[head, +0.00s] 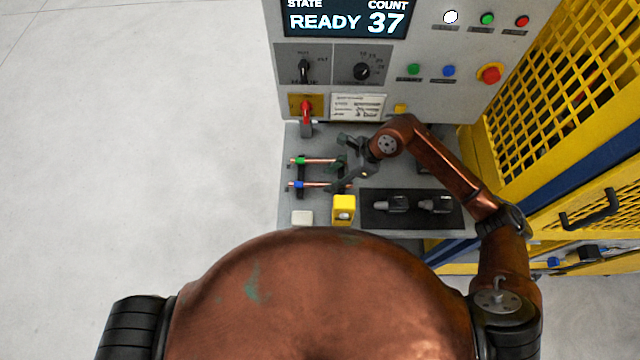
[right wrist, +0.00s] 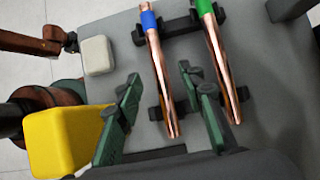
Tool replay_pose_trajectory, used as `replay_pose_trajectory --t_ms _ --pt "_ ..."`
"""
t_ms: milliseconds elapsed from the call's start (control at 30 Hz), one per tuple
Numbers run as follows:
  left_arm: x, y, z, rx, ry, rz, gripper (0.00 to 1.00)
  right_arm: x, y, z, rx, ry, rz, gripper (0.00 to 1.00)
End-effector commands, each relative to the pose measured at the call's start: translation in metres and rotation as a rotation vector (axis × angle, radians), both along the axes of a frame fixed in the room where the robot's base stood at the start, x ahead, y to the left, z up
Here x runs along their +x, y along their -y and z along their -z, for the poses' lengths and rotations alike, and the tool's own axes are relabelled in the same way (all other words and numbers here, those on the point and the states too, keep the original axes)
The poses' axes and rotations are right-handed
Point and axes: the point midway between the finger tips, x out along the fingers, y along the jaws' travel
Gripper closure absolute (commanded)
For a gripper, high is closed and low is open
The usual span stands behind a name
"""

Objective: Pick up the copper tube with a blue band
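The copper tube with a blue band (head: 315,185) lies level on dark supports on the grey bench, band toward the left in the head view. In the right wrist view the blue-banded tube (right wrist: 160,80) runs between the finger lines of my right gripper (right wrist: 158,78). The fingers are spread apart and hold nothing; I cannot tell how far above the tube they are. My left gripper is not in view.
A yellow block (head: 343,209) and a white block (head: 302,217) stand near the bench's front. A black tray (head: 372,222) with dark fittings lies to the right. The control panel (head: 340,60) rises behind; yellow mesh fencing (head: 540,90) stands right.

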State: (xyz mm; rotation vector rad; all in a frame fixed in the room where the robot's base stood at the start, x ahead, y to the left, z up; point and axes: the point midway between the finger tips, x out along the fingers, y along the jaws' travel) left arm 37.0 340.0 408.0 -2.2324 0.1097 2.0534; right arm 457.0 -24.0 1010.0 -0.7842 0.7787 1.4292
Motion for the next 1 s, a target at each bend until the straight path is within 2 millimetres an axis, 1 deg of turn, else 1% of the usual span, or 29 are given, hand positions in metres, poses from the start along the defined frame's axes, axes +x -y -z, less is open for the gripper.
replay_pose_trajectory --t_ms 33,100,200,433,900,967,1000 --pt "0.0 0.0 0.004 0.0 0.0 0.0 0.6 -0.002 -0.005 0.009 0.003 -0.004 0.0 0.64" --pt "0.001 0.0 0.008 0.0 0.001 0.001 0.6 -0.001 -0.01 0.019 0.003 -0.004 0.002 0.64" --pt "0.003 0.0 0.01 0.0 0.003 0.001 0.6 -0.001 -0.015 0.028 0.003 -0.003 0.005 0.64" --pt "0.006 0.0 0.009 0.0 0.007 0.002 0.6 -0.001 -0.016 0.028 0.002 -0.001 0.005 0.64" --pt "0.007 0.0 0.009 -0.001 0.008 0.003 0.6 -0.001 -0.017 0.028 0.002 -0.002 0.005 0.96" --pt "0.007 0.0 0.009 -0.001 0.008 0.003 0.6 -0.001 -0.017 0.028 0.002 -0.002 0.005 1.0" --pt "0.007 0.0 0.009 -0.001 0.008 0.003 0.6 -0.001 -0.017 0.028 0.002 -0.002 0.005 1.0"
